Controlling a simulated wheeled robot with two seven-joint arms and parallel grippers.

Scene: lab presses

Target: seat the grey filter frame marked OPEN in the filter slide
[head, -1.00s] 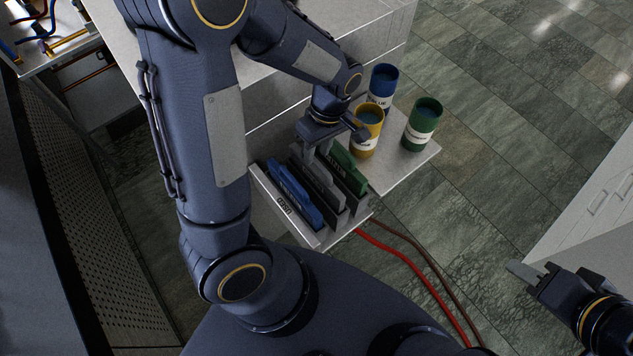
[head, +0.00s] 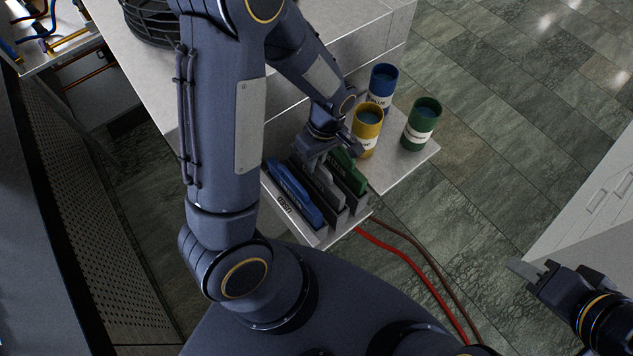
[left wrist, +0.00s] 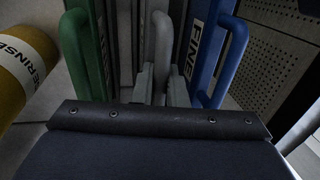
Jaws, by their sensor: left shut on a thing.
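The grey filter frame (head: 326,190) stands upright in a pale rack (head: 290,221), between a blue frame (head: 292,192) and a green frame (head: 349,177). My left gripper (head: 313,160) is over the grey frame, shut on its handle. In the left wrist view the grey handle (left wrist: 160,42) stands at my left fingertips (left wrist: 157,88), with the green handle (left wrist: 84,52) at left and the blue handle (left wrist: 231,62) at right. The grey frame's marking is hidden, and I cannot make out a filter slide. My right gripper (head: 532,274) is far right, holding nothing visible; its finger gap is unclear.
Yellow (head: 367,130), blue (head: 382,86) and green (head: 421,124) cups stand just behind the rack. A dark wire basket (head: 150,22) is on the bench at upper left. Red hoses (head: 415,268) run across the floor.

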